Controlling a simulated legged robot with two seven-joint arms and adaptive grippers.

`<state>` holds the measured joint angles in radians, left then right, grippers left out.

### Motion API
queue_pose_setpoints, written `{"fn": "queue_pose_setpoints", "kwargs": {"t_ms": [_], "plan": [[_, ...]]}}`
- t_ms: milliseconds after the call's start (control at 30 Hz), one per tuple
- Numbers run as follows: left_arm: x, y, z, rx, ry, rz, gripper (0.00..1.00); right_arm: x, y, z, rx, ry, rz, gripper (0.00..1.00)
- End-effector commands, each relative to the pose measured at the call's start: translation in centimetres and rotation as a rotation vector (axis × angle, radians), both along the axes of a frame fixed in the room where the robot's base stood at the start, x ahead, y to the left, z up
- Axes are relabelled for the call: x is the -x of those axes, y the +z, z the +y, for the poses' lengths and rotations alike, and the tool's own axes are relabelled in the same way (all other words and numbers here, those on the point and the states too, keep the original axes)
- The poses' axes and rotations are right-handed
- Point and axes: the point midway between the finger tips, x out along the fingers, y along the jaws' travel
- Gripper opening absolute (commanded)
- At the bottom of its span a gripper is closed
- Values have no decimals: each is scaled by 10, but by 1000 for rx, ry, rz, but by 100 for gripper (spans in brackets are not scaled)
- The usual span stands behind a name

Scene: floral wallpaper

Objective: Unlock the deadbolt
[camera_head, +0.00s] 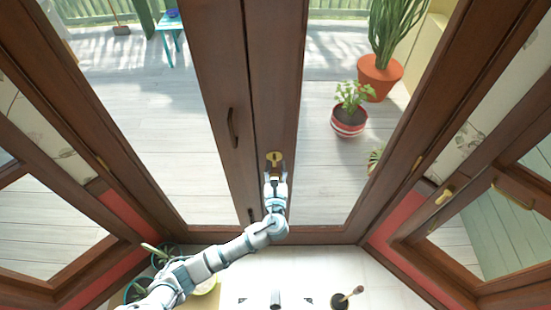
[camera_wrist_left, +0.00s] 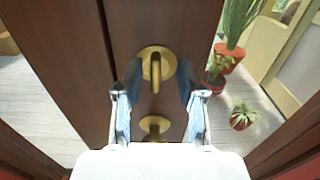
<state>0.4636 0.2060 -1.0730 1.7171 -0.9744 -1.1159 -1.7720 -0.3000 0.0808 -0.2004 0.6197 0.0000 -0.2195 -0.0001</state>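The deadbolt is a brass thumb-turn on a round plate on the brown door frame; it shows in the head view (camera_head: 273,158) and in the left wrist view (camera_wrist_left: 155,64). In the wrist view its tab points down. My left gripper (camera_head: 274,172) is just below it in the head view. In the wrist view the left gripper (camera_wrist_left: 157,85) is open, its two fingers on either side of the thumb-turn with gaps visible. A second brass fitting (camera_wrist_left: 154,125) sits lower between the fingers, partly hidden by the gripper. My right gripper is not in view.
A dark curved handle (camera_head: 232,127) is on the door left of the lock. Glass panes flank the frame, with potted plants (camera_head: 349,122) outside. A side window with a brass latch (camera_head: 444,196) is at right. Small pots (camera_head: 341,301) stand on the light surface below.

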Motion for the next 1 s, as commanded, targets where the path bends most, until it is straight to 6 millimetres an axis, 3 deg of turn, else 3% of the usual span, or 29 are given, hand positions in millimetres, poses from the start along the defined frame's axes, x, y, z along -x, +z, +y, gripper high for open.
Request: {"fn": "queue_pose_setpoints", "kwargs": {"t_ms": [200, 567, 733, 1000], "plan": [[-29, 0, 2, 0, 1, 0, 39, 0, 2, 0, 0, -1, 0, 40], [-35, 0, 0, 1, 0, 1, 39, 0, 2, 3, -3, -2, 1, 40], [-35, 0, 0, 0, 0, 1, 1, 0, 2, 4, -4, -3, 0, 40], [-35, -1, 0, 6, -1, 1, 0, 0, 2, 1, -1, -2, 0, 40]]}}
